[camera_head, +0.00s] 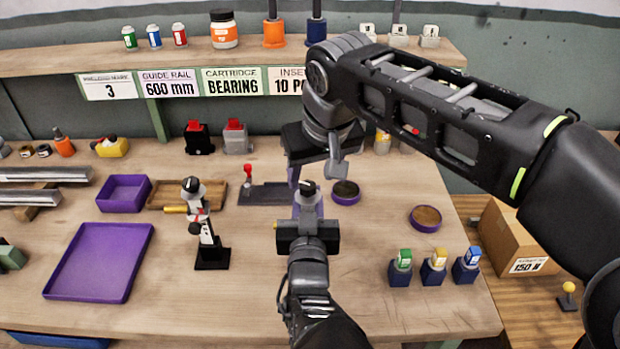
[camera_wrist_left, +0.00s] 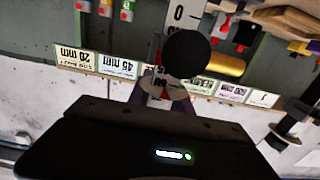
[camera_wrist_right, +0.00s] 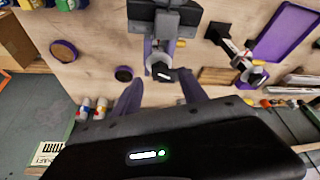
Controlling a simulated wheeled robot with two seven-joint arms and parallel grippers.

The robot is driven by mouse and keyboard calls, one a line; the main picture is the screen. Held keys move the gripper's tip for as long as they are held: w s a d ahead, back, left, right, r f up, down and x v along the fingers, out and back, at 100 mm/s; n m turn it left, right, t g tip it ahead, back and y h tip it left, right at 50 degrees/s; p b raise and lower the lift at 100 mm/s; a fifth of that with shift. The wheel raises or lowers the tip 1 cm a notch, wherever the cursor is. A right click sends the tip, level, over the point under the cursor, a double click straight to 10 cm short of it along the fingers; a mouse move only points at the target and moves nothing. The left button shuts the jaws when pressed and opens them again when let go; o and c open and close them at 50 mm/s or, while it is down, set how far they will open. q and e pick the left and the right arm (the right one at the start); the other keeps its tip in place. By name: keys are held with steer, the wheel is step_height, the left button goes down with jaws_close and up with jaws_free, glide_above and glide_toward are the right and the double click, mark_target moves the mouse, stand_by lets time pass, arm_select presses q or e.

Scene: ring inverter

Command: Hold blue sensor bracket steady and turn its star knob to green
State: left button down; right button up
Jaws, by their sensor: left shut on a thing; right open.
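A sensor bracket with a gold sensor barrel, a grey knob and a black cap (camera_head: 308,187) is between the purple fingers of my left gripper (camera_head: 308,208), which is shut on it. No blue shows clearly on it. In the left wrist view its black ball end (camera_wrist_left: 187,53) and gold barrel (camera_wrist_left: 222,66) stand before the camera. My right gripper (camera_head: 312,164) is open just above and behind the bracket. In the right wrist view its purple fingers (camera_wrist_right: 160,84) point toward the grey knob (camera_wrist_right: 160,65), and contact cannot be told. The bracket's base is hidden.
A second sensor bracket (camera_head: 209,248) stands upright on a black base to the left. A purple tray (camera_head: 58,262) lies farther left. A shelf (camera_head: 75,57) runs along the back.

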steer(key=v, duration=0.8)
steer(key=shift+r, duration=0.3)
steer(key=shift+s, duration=0.1)
arm_select(q)
steer(key=c, duration=1.1)
jaws_free()
step_height(320, 180, up, 10)
steer(key=shift+r, duration=0.1)
